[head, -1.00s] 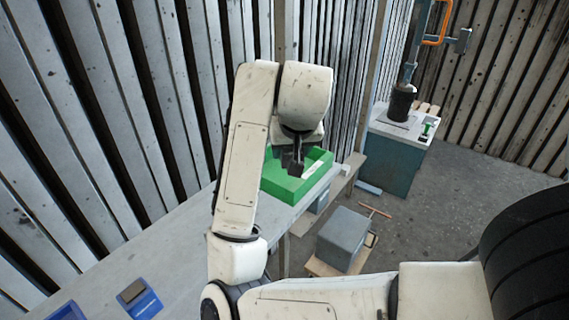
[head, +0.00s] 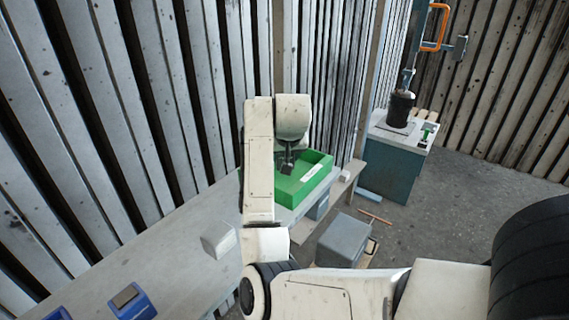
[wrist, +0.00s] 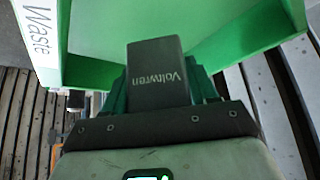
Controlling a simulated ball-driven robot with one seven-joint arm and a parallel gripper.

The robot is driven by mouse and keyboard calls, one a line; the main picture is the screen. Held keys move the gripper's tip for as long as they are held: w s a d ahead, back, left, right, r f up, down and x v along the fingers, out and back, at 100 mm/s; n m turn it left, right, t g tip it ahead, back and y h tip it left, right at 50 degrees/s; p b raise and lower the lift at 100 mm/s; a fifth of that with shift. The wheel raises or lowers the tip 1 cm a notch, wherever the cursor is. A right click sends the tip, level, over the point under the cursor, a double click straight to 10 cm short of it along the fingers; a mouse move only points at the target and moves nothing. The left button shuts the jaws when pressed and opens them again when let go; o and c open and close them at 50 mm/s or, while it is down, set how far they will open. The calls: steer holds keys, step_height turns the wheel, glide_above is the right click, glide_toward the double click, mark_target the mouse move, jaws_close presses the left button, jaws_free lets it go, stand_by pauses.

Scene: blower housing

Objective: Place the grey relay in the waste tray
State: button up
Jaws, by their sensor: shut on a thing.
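The green waste tray (head: 318,183) stands on the far end of the bench in the head view. Its white "Waste" label and green wall (wrist: 90,72) show in the wrist view. My gripper (head: 288,160) is at the left part of the tray, pointing down. It is shut on the dark grey relay (wrist: 158,75), a block with pale lettering on its face. The relay overlaps the tray in both views; its exact height above the tray floor cannot be told. The fingertips are largely hidden behind the relay in the wrist view.
A pale block (head: 218,240) lies on the bench (head: 125,255) left of my arm. Blue holders (head: 133,302) sit at the near left. A grey box (head: 343,238) stands below the bench, and a press stand (head: 395,155) is at the back right. Slatted wall borders the bench.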

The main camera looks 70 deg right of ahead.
steer(key=shift+f, duration=1.45)
steer(key=shift+f, duration=0.15)
steer(key=o, duration=1.1)
steer(key=shift+a+r, duration=0.15)
steer(key=shift+r, duration=0.2)
steer(key=v, duration=1.1)
steer(key=shift+s+a+r, duration=0.1)
steer(key=shift+s+r, duration=0.05)
steer(key=shift+r, duration=0.05)
